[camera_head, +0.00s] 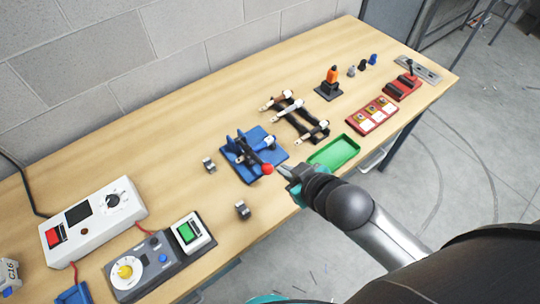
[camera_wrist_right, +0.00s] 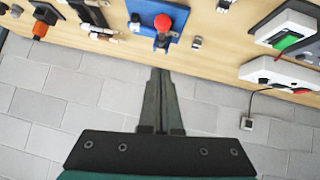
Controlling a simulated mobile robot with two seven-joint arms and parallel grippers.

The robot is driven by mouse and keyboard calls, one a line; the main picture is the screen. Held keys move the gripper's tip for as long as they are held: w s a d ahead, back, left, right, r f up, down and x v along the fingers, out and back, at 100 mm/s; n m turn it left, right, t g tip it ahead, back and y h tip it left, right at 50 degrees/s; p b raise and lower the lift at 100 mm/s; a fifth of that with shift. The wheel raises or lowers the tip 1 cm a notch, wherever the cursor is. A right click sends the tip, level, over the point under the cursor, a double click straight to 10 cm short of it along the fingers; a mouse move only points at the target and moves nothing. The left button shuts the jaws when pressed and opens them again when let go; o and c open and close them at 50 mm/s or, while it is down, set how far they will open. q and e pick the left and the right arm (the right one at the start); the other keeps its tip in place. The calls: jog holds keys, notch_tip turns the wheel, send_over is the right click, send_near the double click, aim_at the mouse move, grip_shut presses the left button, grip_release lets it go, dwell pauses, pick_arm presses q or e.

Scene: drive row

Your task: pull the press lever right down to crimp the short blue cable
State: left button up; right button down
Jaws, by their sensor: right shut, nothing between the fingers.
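The blue press (camera_head: 246,168) stands on the table in the head view, with a dark lever ending in a red knob (camera_head: 267,169). The lever leans toward the table's front edge. My right gripper (camera_head: 282,171) is shut and empty, its tips just to the right of the knob. In the right wrist view the shut fingers (camera_wrist_right: 160,72) point at the press, with the red knob (camera_wrist_right: 163,22) beyond their tips; a small gap shows there. A small pale and blue piece lies at the press's back right; I cannot tell whether it is the short blue cable. My left gripper is not in view.
A green tray (camera_head: 334,152) lies right of the press, and a black rack (camera_head: 300,122) with cable-like pieces stands behind it. Small grey blocks (camera_head: 242,210) flank the press. A white meter box (camera_head: 93,222) and a grey control box (camera_head: 150,268) stand at left.

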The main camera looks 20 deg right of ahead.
jog(key=s+f+b+x, duration=0.1)
jog(key=f+x, duration=0.1)
jog(key=x, duration=1)
jog(key=shift+d+f+b, duration=0.35)
jog(key=shift+f, duration=0.05)
jog(key=shift+s, duration=0.1)
